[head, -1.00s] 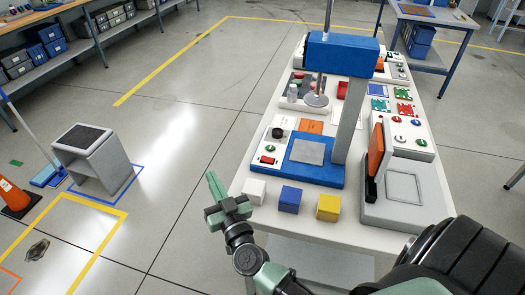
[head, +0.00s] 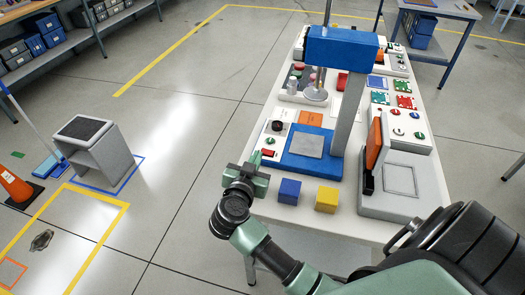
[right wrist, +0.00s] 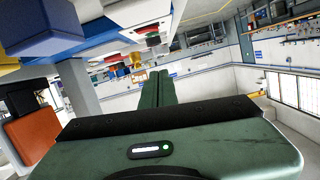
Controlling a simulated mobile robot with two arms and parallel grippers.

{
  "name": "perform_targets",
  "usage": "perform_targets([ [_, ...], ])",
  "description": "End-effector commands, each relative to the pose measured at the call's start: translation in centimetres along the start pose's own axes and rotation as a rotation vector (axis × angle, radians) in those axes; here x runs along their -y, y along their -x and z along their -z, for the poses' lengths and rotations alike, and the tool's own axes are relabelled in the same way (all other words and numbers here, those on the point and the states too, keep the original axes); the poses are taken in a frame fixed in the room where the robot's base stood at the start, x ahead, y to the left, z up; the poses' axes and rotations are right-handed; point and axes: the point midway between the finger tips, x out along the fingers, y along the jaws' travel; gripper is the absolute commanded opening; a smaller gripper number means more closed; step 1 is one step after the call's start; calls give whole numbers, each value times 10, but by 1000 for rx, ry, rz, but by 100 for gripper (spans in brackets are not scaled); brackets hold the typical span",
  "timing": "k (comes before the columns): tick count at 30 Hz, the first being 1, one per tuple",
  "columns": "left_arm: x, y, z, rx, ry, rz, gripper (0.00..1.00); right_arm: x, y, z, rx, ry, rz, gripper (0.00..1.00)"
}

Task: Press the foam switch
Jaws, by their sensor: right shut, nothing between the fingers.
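A white control panel (head: 266,133) stands on the table left of the blue press. It carries a black knob (head: 277,126), a small green button (head: 270,140) and a red switch (head: 268,153). No label is readable, so I cannot confirm which control is the foam switch. My right gripper (head: 256,158) is shut and empty, its fingertips at the panel's near left corner beside the red switch. Whether they touch it I cannot tell. The closed fingers (right wrist: 158,72) also show in the right wrist view. My left gripper is not in view.
A blue cube (head: 289,191) and a yellow cube (head: 326,199) sit at the table's near edge. The blue press (head: 342,50) rises behind. A grey fixture with an orange lid (head: 376,142) stands right. Open floor lies left of the table.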

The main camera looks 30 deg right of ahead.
Motion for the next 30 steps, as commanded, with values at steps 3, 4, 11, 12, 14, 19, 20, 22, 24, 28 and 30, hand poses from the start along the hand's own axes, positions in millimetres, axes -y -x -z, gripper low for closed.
perform_targets([
  [3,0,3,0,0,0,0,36,-1,-18,2,-3,1,-3,0],
  [4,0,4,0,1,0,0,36,-1,-24,3,-4,1,-3,0],
  [11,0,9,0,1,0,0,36,-1,-74,3,-3,1,-3,0],
  [12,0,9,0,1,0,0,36,0,-82,3,-4,1,-2,0],
  [14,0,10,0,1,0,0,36,-1,-94,2,-4,2,-3,0],
  [19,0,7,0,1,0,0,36,-1,-100,-24,1,2,-2,0],
  [20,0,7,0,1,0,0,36,-1,-101,-28,0,1,-2,0],
  [22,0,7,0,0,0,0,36,0,-102,-33,-1,1,-1,0],
  [24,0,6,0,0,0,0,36,0,-103,-36,-1,0,-1,0],
  [28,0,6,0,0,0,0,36,0,-104,-38,-1,-1,0,0],
  [30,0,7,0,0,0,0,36,0,-103,-38,-1,-1,0,0],
])
